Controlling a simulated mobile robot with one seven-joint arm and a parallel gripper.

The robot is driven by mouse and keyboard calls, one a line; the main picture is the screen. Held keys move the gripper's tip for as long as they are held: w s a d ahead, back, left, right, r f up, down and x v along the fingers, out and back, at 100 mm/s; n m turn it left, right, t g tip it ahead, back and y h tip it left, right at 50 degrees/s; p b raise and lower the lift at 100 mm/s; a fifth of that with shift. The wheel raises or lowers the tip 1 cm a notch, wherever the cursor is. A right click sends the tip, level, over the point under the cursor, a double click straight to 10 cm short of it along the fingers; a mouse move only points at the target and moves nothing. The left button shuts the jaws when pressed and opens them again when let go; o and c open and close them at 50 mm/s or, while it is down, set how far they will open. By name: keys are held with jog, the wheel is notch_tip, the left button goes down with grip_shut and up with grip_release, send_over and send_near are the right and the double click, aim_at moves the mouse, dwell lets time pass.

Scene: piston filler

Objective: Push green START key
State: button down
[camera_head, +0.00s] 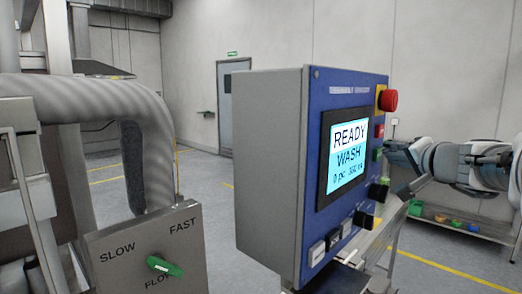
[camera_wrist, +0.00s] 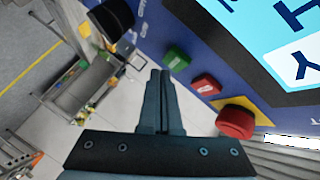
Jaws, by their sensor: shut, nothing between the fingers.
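The green START key (camera_wrist: 176,58) is on the blue panel face, just right of my fingertips in the wrist view. In the head view the green key (camera_head: 377,154) shows at the panel's right edge, below a red key (camera_head: 379,131). My gripper (camera_wrist: 160,75) is shut and empty, its fingers pointing toward the panel beside the green key. In the head view my arm comes in from the right to the panel.
A red mushroom button (camera_head: 388,100) on a yellow plate sits above the keys; it also shows in the wrist view (camera_wrist: 236,122). Black knobs (camera_head: 364,219) are below. A shelf with coloured items (camera_head: 455,222) stands behind.

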jog(key=shift+w+a, duration=0.25)
jog(key=shift+w, duration=0.05)
jog(key=shift+w+a+b, duration=0.3)
jog(key=shift+b, duration=0.2)
dwell(0.8)
jog(key=shift+s+d, duration=0.1)
jog(key=shift+s+d+b, duration=0.35)
jog(key=shift+s+d, duration=0.1)
jog(key=shift+s, duration=0.05)
jog(key=s+d+b, duration=0.1)
jog(key=s, duration=0.1)
jog(key=s+d, duration=0.1)
jog(key=d, duration=0.1)
jog(key=shift+s+d+b, duration=0.2)
jog(key=shift+s+b, duration=0.2)
jog(key=shift+w+a, duration=0.1)
jog(key=shift+w, duration=0.05)
dwell(0.5)
